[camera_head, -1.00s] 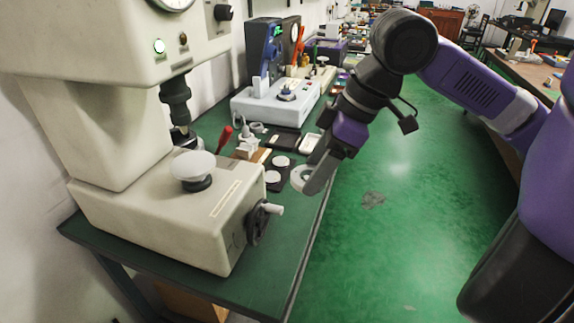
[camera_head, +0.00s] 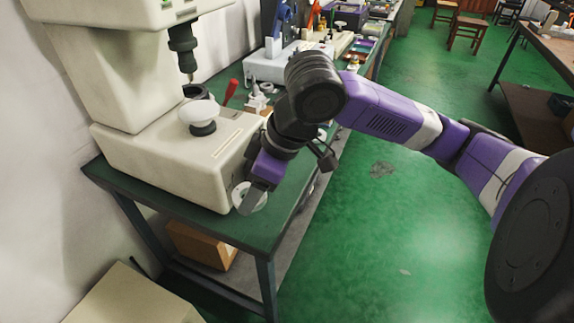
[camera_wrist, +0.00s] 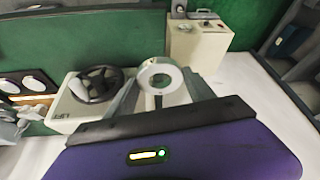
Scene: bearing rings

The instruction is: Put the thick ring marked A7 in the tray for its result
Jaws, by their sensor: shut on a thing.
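My gripper (camera_head: 250,204) is shut on a thick pale ring (camera_head: 238,191) near the front right corner of the hardness tester, over the green bench's front end. In the wrist view the ring (camera_wrist: 146,78) sits between the two fingertips with its round hole facing the camera. No A7 mark is readable on it.
A black handwheel (camera_wrist: 95,85) shows beside the gripper in the wrist view. Dark plates with pale discs (camera_wrist: 34,81) lie to its left. A red-handled tool (camera_head: 230,91) and a pale instrument (camera_head: 268,68) stand farther along the bench.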

